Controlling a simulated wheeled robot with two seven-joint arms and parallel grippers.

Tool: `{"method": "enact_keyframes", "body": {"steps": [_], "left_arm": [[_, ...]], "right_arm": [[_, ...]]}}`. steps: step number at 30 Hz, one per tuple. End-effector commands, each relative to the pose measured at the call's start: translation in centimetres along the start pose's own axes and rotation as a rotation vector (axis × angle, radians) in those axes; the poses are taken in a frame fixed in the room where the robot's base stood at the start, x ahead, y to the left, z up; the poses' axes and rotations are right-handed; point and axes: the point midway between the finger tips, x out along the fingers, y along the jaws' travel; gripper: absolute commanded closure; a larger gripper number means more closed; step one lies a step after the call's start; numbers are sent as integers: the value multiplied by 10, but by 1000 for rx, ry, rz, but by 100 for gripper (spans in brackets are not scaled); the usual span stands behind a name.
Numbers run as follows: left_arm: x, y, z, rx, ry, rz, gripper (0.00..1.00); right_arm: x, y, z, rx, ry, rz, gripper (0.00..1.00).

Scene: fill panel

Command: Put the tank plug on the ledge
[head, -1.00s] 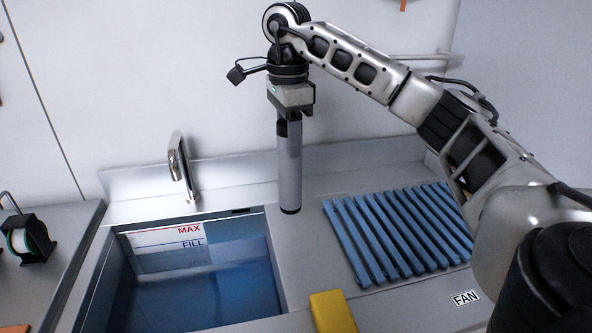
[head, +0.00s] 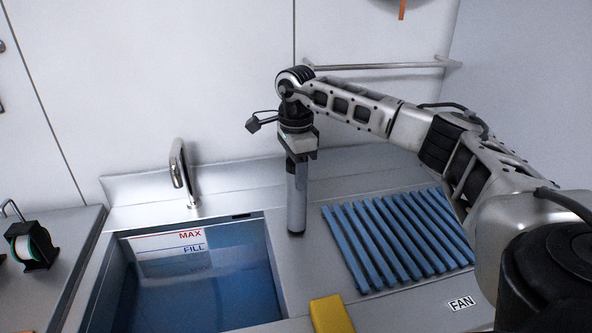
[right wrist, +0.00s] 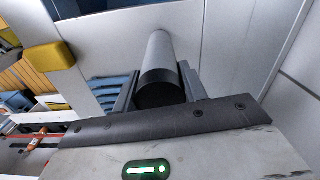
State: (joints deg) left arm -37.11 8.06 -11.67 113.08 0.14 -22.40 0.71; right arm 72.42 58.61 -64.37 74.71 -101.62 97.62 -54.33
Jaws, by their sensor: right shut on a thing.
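The tank plug (head: 297,200) is a long grey cylinder with black ends. My right gripper (head: 298,155) is shut on its top end and holds it upright. In the right wrist view the plug (right wrist: 158,58) runs away from between the two fingers (right wrist: 158,88). Its lower end is over the steel ledge (head: 290,268) between the water basin and the blue slatted rack. The end is at or very near the surface; I cannot tell whether it touches. My left gripper is not in view.
The basin (head: 200,295) holds blue water, with a MAX/FILL label (head: 168,243) on its back wall. A tap (head: 183,172) stands behind it. The blue rack (head: 395,235) lies to the right, a yellow block (head: 331,314) in front. A tape reel (head: 33,247) is far left.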

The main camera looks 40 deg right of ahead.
Motion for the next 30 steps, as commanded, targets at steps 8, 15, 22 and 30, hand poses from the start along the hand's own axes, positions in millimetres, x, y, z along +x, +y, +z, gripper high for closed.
{"method": "enact_keyframes", "body": {"steps": [8, 15, 22, 30], "left_arm": [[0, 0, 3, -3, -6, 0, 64], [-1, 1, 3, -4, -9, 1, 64], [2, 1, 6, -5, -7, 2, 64], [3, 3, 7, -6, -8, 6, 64]], "right_arm": [[2, 0, 0, 0, 0, 0, 36], [0, 0, 0, 0, 0, 0, 36], [-28, -1, 1, 0, -3, -5, 36], [-88, -1, 1, 1, -3, -4, 36]]}}
